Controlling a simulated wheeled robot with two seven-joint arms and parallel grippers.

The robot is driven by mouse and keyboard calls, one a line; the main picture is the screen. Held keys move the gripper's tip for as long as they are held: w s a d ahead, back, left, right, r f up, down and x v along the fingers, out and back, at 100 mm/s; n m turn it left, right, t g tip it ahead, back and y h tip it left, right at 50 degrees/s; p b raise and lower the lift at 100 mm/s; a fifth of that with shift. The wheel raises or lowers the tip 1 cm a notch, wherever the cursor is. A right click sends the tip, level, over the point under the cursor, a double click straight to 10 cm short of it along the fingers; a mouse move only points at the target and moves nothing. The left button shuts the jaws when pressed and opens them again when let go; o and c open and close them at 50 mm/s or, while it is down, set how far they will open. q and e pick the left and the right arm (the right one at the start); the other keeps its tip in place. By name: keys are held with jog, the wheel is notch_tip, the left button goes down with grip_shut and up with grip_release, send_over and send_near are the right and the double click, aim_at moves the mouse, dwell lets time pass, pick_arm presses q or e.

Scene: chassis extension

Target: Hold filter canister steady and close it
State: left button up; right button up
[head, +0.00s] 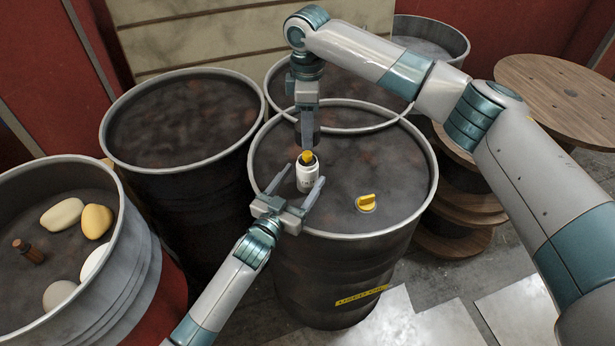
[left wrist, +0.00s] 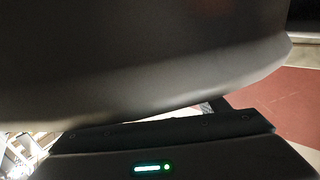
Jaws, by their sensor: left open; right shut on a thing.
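The filter canister (head: 307,178) is a small white cylinder standing upright on the middle drum's dark top in the head view. A yellow piece (head: 306,157) sits at its mouth. A yellow cap with a raised grip (head: 366,203) lies on the drum top to the right. My left gripper (head: 296,182) is open, with one finger on each side of the canister; contact is unclear. My right gripper (head: 307,148) points down above the canister and is shut, apparently on the yellow piece; its fingertips are hard to make out. The left wrist view does not show the canister.
The canister's drum (head: 427,203) has a raised rim. Another drum (head: 252,88) stands to the left. An open drum (head: 139,238) at far left holds several stone-like objects and a brown bottle (head: 28,252). Wooden spools (head: 560,95) stand at the right. The drum top right of the cap is clear.

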aim_at(302, 178)
pick_arm(q)
jog(key=shift+x, duration=1.8)
jog(key=c, duration=1.6)
pick_arm(e)
jog(key=shift+f, duration=2.45)
jog(key=shift+f, duration=0.15)
jog(key=shift+f, duration=0.75)
jog(key=shift+f, duration=0.55)
pick_arm(q)
grip_shut()
